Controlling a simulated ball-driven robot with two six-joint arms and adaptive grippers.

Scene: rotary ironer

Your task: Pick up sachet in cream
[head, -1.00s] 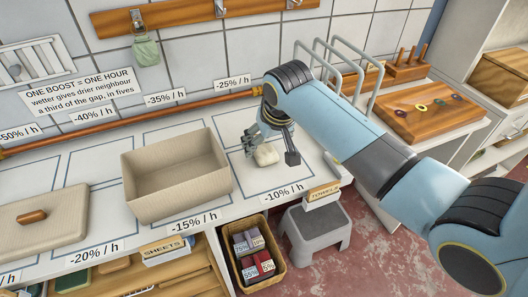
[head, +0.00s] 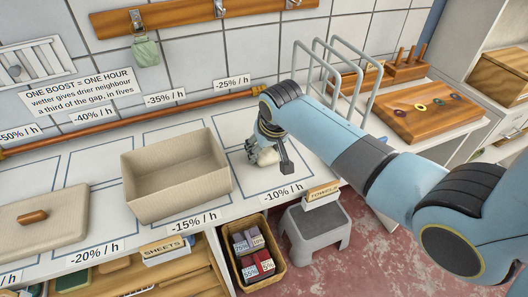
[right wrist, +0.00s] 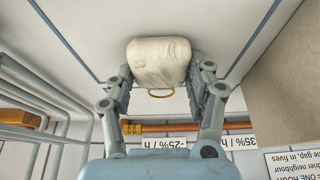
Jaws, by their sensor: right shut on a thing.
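The cream sachet (head: 267,156) is on the white counter in the marked area above the -10% / h label in the head view. In the right wrist view the sachet (right wrist: 158,62) is a rounded cream pouch with a yellow loop at one end. My right gripper (right wrist: 158,88) has a finger pad on each side of the sachet and is shut on it. In the head view my right gripper (head: 269,150) comes down over the sachet and partly hides it. I cannot tell whether the sachet touches the counter. My left gripper is not in view.
An open beige box (head: 180,205) stands left of the sachet, and a beige lid (head: 62,215) with a wooden handle lies farther left. A grey wire rack (head: 345,85) stands behind my right arm. A green sachet (head: 146,52) hangs on the wall rail.

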